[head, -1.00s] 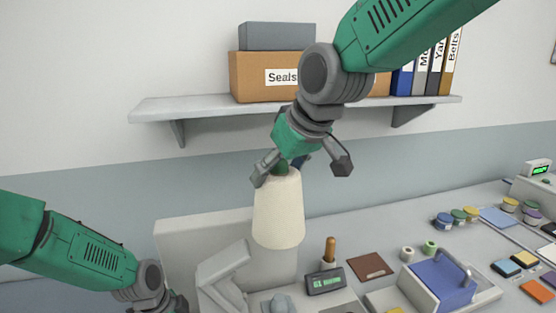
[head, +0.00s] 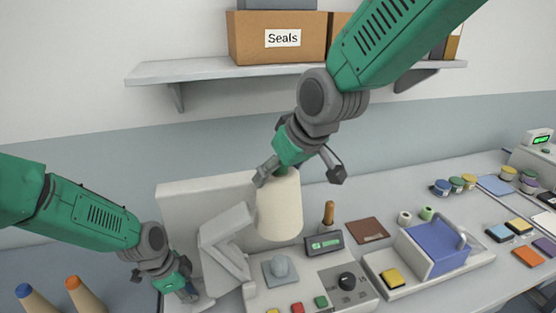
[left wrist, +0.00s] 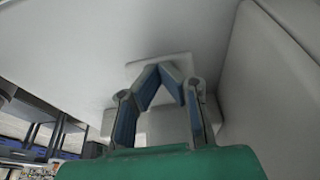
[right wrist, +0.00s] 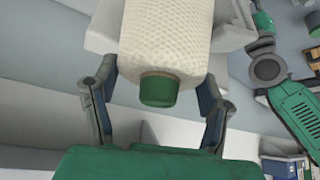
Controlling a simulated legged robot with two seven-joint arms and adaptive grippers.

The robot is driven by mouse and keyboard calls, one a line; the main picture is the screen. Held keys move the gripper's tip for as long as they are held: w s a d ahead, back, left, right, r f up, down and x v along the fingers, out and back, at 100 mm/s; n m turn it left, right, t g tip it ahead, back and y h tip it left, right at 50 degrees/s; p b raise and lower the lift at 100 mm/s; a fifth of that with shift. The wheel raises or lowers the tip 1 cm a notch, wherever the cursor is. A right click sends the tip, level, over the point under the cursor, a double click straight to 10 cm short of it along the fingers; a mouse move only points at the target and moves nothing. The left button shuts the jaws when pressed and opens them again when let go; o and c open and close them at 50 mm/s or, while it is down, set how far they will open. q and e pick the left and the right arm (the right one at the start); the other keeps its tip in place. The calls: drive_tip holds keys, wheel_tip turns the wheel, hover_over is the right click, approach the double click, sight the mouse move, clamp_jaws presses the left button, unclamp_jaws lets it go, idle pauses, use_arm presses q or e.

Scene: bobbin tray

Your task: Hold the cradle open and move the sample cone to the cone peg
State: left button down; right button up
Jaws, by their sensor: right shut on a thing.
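The sample cone (head: 279,208) is cream with a green tip, which shows in the right wrist view (right wrist: 158,90). My right gripper (head: 299,177) is shut on it from above, its fingers on either side of the tip. The cone hangs upright in front of the machine's back plate. The cradle seems to be the angled light grey arm (head: 226,238) left of the cone. My left gripper (head: 187,293) is low beside that arm; its fingertips meet in the left wrist view (left wrist: 160,68), close to a pale plate. Contact is unclear. I cannot identify the cone peg for certain.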

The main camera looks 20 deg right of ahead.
sight(279, 202)
drive_tip(key=shift+f, duration=3.85)
